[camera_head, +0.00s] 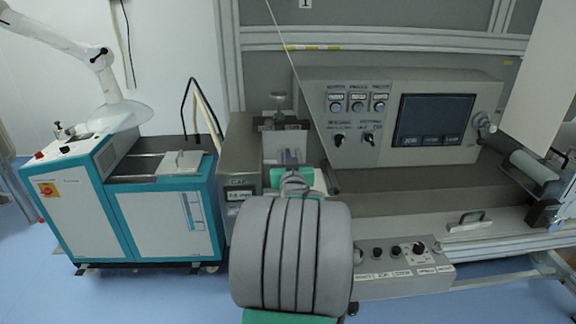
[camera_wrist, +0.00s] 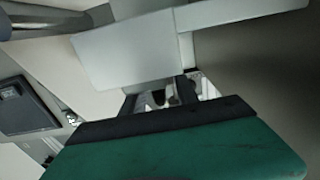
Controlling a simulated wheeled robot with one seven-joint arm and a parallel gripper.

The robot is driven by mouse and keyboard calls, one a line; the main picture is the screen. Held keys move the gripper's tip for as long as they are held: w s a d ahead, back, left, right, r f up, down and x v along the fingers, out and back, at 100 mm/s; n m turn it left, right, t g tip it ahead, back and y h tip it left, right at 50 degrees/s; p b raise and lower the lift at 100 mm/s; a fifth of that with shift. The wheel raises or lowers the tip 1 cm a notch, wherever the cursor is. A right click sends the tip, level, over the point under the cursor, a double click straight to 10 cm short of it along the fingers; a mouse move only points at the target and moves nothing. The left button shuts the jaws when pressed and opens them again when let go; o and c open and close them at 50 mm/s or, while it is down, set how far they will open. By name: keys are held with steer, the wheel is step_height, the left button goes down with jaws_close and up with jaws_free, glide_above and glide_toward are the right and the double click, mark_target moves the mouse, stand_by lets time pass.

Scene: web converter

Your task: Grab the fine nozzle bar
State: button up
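I cannot make out the fine nozzle bar for certain in either view. In the wrist view, dark and light parts that look like my gripper (camera_wrist: 168,97) show beyond a green, dark-edged body. Its fingertips are not clear, and nothing held can be seen. In the head view my grey ribbed arm link fills the lower middle and hides what lies behind it.
A grey control panel with a screen (camera_head: 434,120) stands behind the ledge. A knob box (camera_head: 405,268) juts out at the front. A roller (camera_head: 535,166) is at far right. A teal-and-white cabinet (camera_head: 165,222) stands left. Blue floor (camera_head: 520,302) shows in front.

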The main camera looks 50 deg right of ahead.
jaws_close()
stand_by(0.3)
stand_by(1.1)
steer(key=shift+r, duration=0.15)
